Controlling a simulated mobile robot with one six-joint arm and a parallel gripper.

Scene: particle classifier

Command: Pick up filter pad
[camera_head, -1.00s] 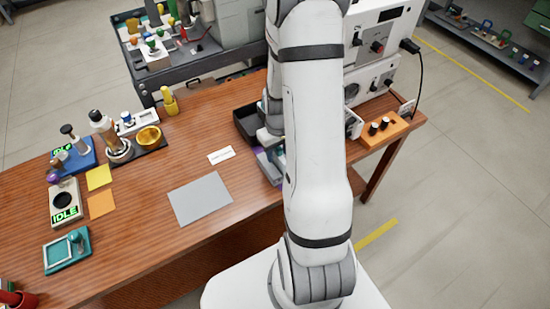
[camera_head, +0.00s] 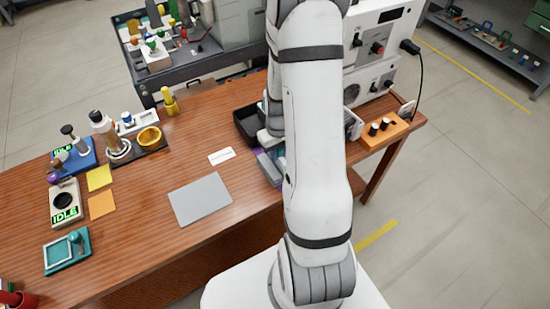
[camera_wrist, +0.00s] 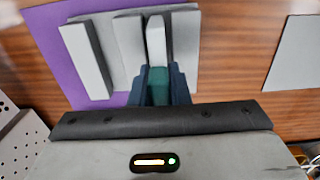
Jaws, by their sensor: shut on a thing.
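In the wrist view my gripper (camera_wrist: 161,72) has its two dark blue fingers closed on a teal-green block (camera_wrist: 160,88). A pale upright slab (camera_wrist: 156,40) shows just beyond the block; it may be the filter pad, with the block as its grip, but I cannot tell whether they are joined. Around it is a grey holder (camera_wrist: 184,45) with several grey upright bars, on a purple mat (camera_wrist: 62,50). In the head view my arm hides the gripper and most of the holder (camera_head: 268,168).
A grey sheet (camera_head: 200,199) lies on the wooden table, with a white label (camera_head: 221,156) behind it. A black tray (camera_head: 246,127) stands behind the holder. An orange block with black knobs (camera_head: 383,131) is at right. The front-middle table is clear.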

